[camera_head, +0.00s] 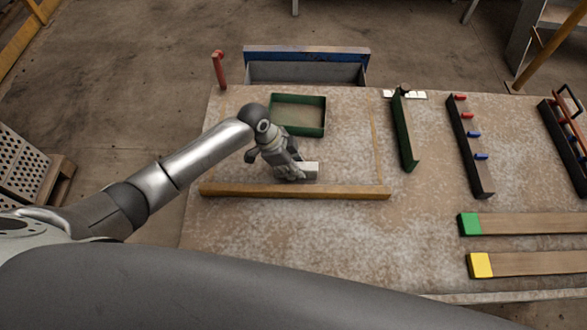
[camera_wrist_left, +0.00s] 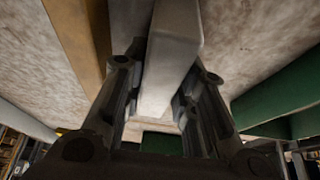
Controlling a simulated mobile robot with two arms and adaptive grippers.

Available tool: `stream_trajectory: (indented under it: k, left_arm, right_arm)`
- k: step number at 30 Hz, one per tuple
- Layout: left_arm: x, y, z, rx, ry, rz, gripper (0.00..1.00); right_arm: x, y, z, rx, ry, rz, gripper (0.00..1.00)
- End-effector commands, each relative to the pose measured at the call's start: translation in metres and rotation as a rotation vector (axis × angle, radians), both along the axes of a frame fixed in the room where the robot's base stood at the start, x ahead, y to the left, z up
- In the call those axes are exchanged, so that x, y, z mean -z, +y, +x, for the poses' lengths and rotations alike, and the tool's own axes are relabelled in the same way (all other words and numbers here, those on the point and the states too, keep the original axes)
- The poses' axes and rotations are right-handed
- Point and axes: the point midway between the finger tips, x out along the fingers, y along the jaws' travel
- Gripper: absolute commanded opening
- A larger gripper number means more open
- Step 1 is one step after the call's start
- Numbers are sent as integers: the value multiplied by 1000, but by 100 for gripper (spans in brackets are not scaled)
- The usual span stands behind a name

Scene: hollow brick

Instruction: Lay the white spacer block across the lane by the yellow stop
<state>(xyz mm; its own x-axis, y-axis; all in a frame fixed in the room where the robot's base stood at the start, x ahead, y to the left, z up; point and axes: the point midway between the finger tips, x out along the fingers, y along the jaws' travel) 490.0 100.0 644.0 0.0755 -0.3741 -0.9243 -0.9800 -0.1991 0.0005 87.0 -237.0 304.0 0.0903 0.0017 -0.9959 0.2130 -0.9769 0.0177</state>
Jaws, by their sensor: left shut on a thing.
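The white spacer block (camera_head: 311,169) is in my left gripper (camera_head: 300,175), in the head view near the middle of the table, just behind a wooden bar. The left wrist view shows the white block (camera_wrist_left: 172,50) between the two dark fingers of the left gripper (camera_wrist_left: 158,105), which is shut on it. Whether the block touches the table is hard to tell. The yellow stop (camera_head: 480,265) is at the left end of the front wooden lane (camera_head: 540,263), at the right front of the table. My right gripper is not in view.
The wooden bar (camera_head: 290,191) lies close in front of the left gripper. A green tray (camera_head: 325,118) is behind it. A green stop (camera_head: 469,225) ends the other lane. A green rail (camera_head: 405,135) and a dark pegged rail (camera_head: 468,150) stand to the right. Table between bar and lanes is clear.

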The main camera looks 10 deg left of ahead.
Motion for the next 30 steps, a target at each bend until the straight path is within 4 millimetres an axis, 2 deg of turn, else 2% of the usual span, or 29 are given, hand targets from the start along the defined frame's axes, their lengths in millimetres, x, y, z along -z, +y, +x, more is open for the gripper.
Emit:
stream_trajectory:
  k: [9,10,15,24,28,30]
  left_arm:
    - [2,0,0,0,0,0,2]
    - [1,0,0,0,0,0,29]
    - [1,0,0,0,0,0,48]
    - [-1,0,0,0,-1,-1,48]
    - [-11,4,1,-1,-3,1,48]
    - [-22,9,0,1,-4,0,48]
  right_arm:
    - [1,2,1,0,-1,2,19]
    - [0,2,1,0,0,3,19]
    - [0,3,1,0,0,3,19]
    - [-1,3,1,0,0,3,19]
    - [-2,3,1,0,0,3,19]
    - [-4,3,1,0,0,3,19]
